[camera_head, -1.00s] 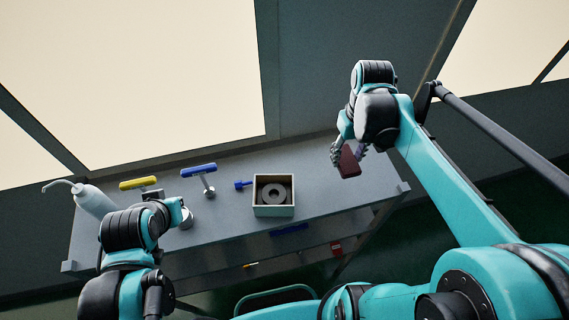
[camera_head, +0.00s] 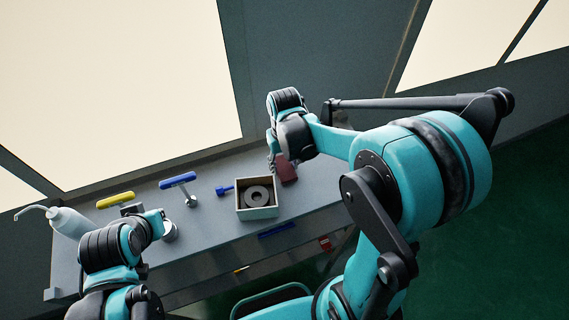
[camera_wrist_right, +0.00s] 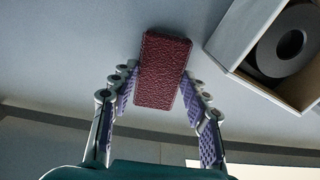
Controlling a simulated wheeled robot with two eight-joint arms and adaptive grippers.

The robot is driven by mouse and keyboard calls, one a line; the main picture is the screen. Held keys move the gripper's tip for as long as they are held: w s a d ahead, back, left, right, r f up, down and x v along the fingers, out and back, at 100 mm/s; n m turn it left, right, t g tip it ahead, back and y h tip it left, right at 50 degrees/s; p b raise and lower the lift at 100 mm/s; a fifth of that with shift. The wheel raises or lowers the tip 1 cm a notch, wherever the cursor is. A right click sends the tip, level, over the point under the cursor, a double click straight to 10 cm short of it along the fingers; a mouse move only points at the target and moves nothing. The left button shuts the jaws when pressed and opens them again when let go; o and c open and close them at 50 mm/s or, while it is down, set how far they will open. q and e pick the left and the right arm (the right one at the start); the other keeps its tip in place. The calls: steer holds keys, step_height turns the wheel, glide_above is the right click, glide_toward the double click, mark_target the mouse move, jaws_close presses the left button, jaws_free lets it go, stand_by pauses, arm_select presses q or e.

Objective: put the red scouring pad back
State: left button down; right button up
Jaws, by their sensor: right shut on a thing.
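The red scouring pad (camera_head: 288,170) is a dark red rough block, held by my right gripper (camera_head: 277,158) over the right part of the bench, beside the open box. In the right wrist view the pad (camera_wrist_right: 162,72) sits between the two fingers of the right gripper (camera_wrist_right: 158,84), which is shut on it. Whether the pad touches the bench top I cannot tell. My left gripper (camera_head: 158,222) is low over the left part of the bench; its fingers are too small and dark to read.
An open box (camera_head: 257,213) holds a dark ring (camera_head: 259,194); the box wall (camera_wrist_right: 235,75) is close right of the pad in the wrist view. A blue-handled tool (camera_head: 178,180), yellow-handled tool (camera_head: 115,199), small blue piece (camera_head: 224,190) and white bottle (camera_head: 68,222) stand to the left.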

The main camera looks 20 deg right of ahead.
steer(key=shift+s, duration=0.1)
steer(key=o, duration=0.7)
steer(key=shift+f, duration=0.15)
steer(key=o, duration=0.4)
steer(key=shift+r, duration=0.2)
